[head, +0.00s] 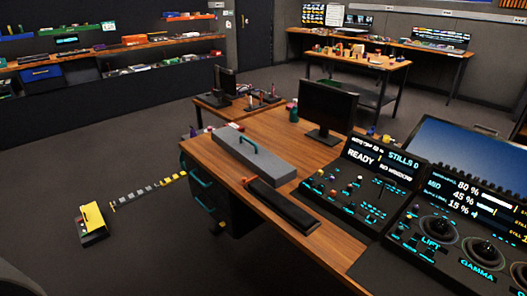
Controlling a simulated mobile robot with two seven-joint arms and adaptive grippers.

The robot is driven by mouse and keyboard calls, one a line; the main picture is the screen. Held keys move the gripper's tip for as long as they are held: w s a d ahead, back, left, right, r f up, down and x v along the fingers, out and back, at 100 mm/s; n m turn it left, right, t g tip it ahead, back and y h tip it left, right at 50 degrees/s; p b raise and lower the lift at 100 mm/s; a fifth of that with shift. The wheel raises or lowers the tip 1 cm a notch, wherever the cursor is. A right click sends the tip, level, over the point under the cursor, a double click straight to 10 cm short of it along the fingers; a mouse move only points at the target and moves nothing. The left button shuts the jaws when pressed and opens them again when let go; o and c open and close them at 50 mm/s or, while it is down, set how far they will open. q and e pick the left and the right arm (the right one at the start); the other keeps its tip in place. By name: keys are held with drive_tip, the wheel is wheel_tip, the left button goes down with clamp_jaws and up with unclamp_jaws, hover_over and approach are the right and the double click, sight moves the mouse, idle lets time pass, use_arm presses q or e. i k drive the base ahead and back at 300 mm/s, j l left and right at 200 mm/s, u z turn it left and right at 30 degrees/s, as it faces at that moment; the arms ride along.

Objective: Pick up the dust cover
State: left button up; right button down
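A long grey box-shaped cover with a green handle on top, which looks like the dust cover (272,164), lies on the wooden desk (232,172). It sits left of the control panels, behind a black padded bar (283,205). What is under the cover is hidden. Neither of my grippers shows in the head view, and nothing is touching the cover.
A dark monitor (326,108) stands behind the cover. Lit control panels (365,180) with knobs and trackballs (438,229) fill the right. A yellow-and-black case (92,222) lies on the floor at left. Floor around it is mostly clear.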

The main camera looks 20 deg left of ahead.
sight(272, 169)
drive_tip(key=j+z, duration=0.15)
drive_tip(key=z, duration=0.2)
drive_tip(key=j+z, duration=0.2)
drive_tip(key=z, duration=0.15)
drive_tip(key=j+z, duration=0.2)
drive_tip(key=z, duration=0.2)
drive_tip(key=k+j+z, duration=0.1)
drive_tip(key=j+z, duration=0.15)
drive_tip(key=j, duration=0.2)
drive_tip(key=k+j+z, duration=0.1)
drive_tip(key=j+z, duration=0.15)
drive_tip(key=j, duration=0.2)
drive_tip(key=k+j+z, duration=0.1)
drive_tip(key=j, duration=0.2)
drive_tip(key=k+j+z, duration=0.1)
drive_tip(key=j, duration=0.2)
drive_tip(key=k+j+z, duration=0.1)
drive_tip(key=k+j, duration=0.2)
drive_tip(key=j, duration=0.15)
drive_tip(key=k+j, duration=0.15)
drive_tip(key=j, duration=0.2)
drive_tip(key=k+j, duration=0.2)
drive_tip(key=j, duration=0.15)
drive_tip(key=z, duration=0.05)
